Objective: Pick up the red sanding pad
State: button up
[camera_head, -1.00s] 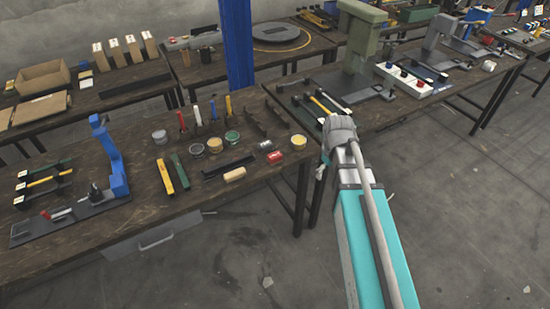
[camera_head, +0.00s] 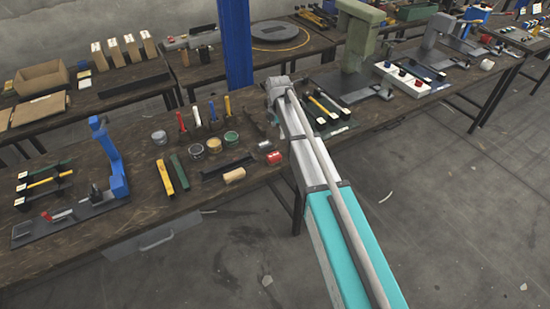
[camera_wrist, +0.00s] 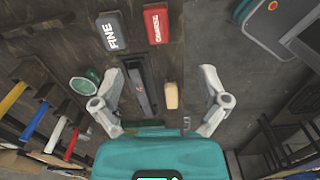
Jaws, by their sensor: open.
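The red sanding pad (camera_head: 273,157) lies on the dark wooden bench near its right front edge, just left of my arm. In the wrist view the red pad (camera_wrist: 156,23) shows white lettering and lies at the top, beyond my fingertips. A dark grey pad (camera_wrist: 112,31) marked FINE lies beside it on the left. My gripper (camera_wrist: 160,92) is open and empty above the bench, its two fingers spread wide. A tan block (camera_wrist: 171,95) shows between the fingers, below them and untouched. In the head view my arm hides most of the gripper.
A dark slotted holder (camera_wrist: 138,85) and a green-topped tin (camera_wrist: 85,82) lie near the left finger. Upright-handled tools (camera_head: 197,116), several tins and a blue press (camera_head: 113,165) stand further left. A green press (camera_head: 357,45) stands on the bench to the right.

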aim_at(276, 154)
jog(key=shift+w+a+n, duration=0.35)
jog(key=shift+a+n, duration=0.05)
jog(key=shift+a, duration=0.15)
notch_tip(276, 154, down, 8)
jog(key=b, duration=0.8)
jog(key=shift+f+b, duration=0.25)
jog(key=shift+b, duration=0.05)
jog(key=shift+f, duration=0.1)
jog(key=f+b, duration=0.3)
jog(key=shift+s+d+f, duration=0.1)
jog(key=shift+d+f, duration=0.1)
jog(key=shift+d, duration=0.1)
jog(key=shift+f+b, duration=0.85)
jog(key=shift+b, duration=0.25)
jog(key=shift+c, duration=0.2)
